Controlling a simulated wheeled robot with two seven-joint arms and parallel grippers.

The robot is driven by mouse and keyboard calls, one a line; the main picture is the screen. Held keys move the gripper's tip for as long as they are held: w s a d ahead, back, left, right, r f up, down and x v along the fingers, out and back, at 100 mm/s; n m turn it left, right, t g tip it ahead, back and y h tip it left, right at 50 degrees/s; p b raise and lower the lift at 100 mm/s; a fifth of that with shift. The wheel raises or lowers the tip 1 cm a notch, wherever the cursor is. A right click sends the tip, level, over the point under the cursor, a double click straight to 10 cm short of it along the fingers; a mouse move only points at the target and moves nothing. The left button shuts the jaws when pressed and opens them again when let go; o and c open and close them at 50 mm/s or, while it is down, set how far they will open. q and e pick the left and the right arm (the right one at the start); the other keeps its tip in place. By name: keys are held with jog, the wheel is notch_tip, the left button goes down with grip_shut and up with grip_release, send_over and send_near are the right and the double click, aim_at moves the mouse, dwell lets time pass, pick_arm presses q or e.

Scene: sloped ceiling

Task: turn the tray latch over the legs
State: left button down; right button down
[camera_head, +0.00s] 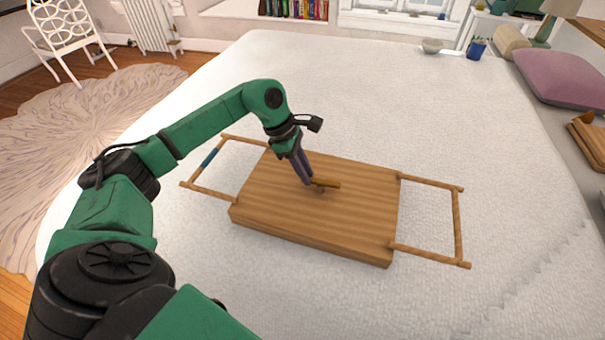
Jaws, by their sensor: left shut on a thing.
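A wooden tray (350,215) lies on the white bed, its flat slatted face up. Leg frames stick out flat from its two ends: the left leg frame (212,192) with a blue band on its outer bar, and the right leg frame (457,226). The latch (327,183) is a small brown bar near the middle of the tray, pointing right. My left gripper (308,182) comes down from above and is shut on the latch's left end, which its fingers partly hide. My right gripper is not in view.
The white bed (400,110) is clear around the tray. A bowl (432,46) and a blue cup (477,48) stand at the far edge. A purple pillow (560,78) and a wooden object (588,140) lie at the right. A white chair (65,35) stands far left.

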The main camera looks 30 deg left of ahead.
pick_arm(q)
jog(key=shift+f, duration=0.1)
jog(key=shift+m, duration=0.5)
jog(key=shift+s+a, duration=0.1)
jog(key=shift+s, duration=0.25)
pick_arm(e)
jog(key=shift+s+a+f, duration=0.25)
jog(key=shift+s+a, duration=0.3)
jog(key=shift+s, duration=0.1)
pick_arm(q)
jog(key=c, duration=0.8)
grip_release()
jog(key=shift+a, duration=0.15)
jog(key=shift+o, duration=0.2)
jog(key=shift+a+r, duration=0.1)
jog(key=shift+r, duration=0.35)
jog(key=w+v, duration=0.1)
jog(key=v, duration=1.2)
jog(key=shift+s+a+r, duration=0.2)
jog(key=shift+r, duration=0.2)
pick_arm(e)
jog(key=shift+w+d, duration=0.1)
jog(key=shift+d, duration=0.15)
